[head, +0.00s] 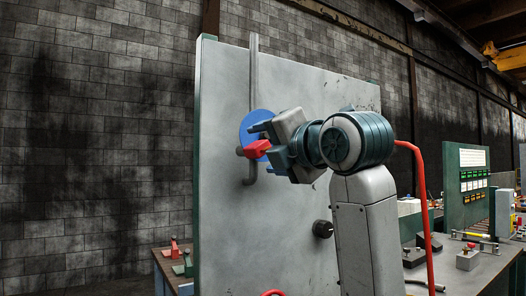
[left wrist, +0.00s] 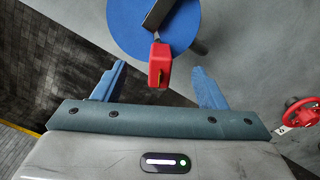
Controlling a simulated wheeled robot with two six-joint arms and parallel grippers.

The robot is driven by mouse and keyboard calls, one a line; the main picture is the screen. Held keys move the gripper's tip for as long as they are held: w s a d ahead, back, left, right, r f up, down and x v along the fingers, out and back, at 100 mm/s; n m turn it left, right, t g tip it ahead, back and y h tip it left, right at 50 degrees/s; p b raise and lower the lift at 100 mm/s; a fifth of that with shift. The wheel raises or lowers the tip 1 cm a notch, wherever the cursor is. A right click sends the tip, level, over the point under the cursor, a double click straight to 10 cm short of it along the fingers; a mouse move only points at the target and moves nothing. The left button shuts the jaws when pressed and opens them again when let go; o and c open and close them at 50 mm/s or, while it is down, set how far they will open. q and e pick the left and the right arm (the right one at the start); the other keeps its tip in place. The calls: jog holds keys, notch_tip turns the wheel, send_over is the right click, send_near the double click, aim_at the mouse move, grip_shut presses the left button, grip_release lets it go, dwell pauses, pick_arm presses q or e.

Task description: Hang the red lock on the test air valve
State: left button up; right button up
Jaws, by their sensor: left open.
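The red lock (head: 257,149) is at the blue disc (head: 250,122) of the valve on the grey panel. In the left wrist view the lock (left wrist: 159,65) sits at the end of a dark lever (left wrist: 161,13) in front of the blue disc (left wrist: 124,28). I cannot tell whether its shackle passes through the lever. My left gripper (head: 259,141) is open at the valve. In the left wrist view its fingers (left wrist: 159,67) stand on either side of the lock, with a gap on both sides. My right gripper is not in view.
A grey pipe (head: 253,72) runs up the panel (head: 225,210) from the valve. A black knob (head: 323,229) sticks out lower down. A red handwheel (left wrist: 306,112) is right of the gripper. Small red pieces (head: 174,249) lie on a bench at left.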

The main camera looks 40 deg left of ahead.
pick_arm(q)
jog(key=shift+s+d, duration=0.2)
jog(key=shift+d, duration=0.4)
jog(key=b+v, duration=0.2)
jog(key=shift+s+d, duration=0.1)
jog(key=shift+d, duration=0.15)
